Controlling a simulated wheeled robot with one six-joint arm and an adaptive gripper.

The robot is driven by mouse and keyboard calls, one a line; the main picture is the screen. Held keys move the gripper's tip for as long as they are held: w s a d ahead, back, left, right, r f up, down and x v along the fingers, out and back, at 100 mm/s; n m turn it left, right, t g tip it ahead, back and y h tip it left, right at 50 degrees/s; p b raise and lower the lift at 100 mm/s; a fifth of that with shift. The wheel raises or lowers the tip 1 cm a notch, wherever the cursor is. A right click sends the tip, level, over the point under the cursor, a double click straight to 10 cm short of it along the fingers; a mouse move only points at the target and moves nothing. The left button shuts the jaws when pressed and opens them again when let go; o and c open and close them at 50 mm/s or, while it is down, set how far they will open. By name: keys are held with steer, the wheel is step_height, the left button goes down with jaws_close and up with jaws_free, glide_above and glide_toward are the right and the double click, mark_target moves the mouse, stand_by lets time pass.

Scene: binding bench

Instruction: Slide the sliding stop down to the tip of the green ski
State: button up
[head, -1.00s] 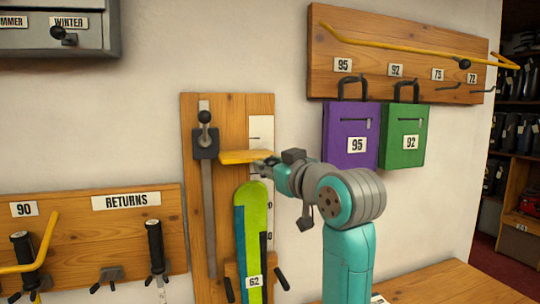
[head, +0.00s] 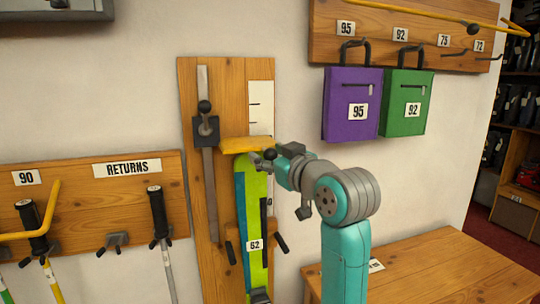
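The sliding stop (head: 206,131) is a dark block with a black ball knob on a grey upright rail. Its yellow arm (head: 248,144) reaches right, over the tip of the green ski (head: 251,190). The arm's lower edge is at the ski tip, with no clear gap; I cannot tell whether they touch. The ski stands upright with a 52 or 62 label. My gripper (head: 264,158) is at the right end of the yellow arm, in front of and slightly below it. Its fingers are small and overlap the arm and ski, so their opening is unclear.
The wooden board (head: 188,80) carries the rail and a white scale (head: 261,97). Purple (head: 346,125) and green (head: 405,120) bags hang at upper right. The returns rack (head: 80,170) with poles is at left. A wooden bench (head: 440,262) lies at lower right.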

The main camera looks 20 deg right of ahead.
steer(key=shift+s, duration=0.1)
steer(key=s+d, duration=0.2)
steer(key=s, duration=0.9)
steer(key=shift+s+d, duration=0.15)
steer(key=shift+s, duration=0.15)
step_height(320, 180, down, 17)
steer(key=m+h, duration=0.1)
steer(key=m, duration=0.2)
steer(key=s+f+m+g+h, duration=0.1)
steer(key=s+f, duration=0.3)
steer(key=f, duration=0.5)
steer(key=s+f+m+h, duration=0.1)
steer(key=s+f, duration=0.3)
steer(key=f, duration=0.4)
steer(key=s+a+f+g, duration=0.1)
steer(key=s+f, duration=1)
steer(key=s, duration=0.4)
steer(key=s+a+f, duration=0.1)
steer(key=s, duration=1.8)
steer(key=shift+a+n+g, duration=0.15)
steer(key=shift+n+g, duration=0.15)
steer(key=shift+g, duration=0.1)
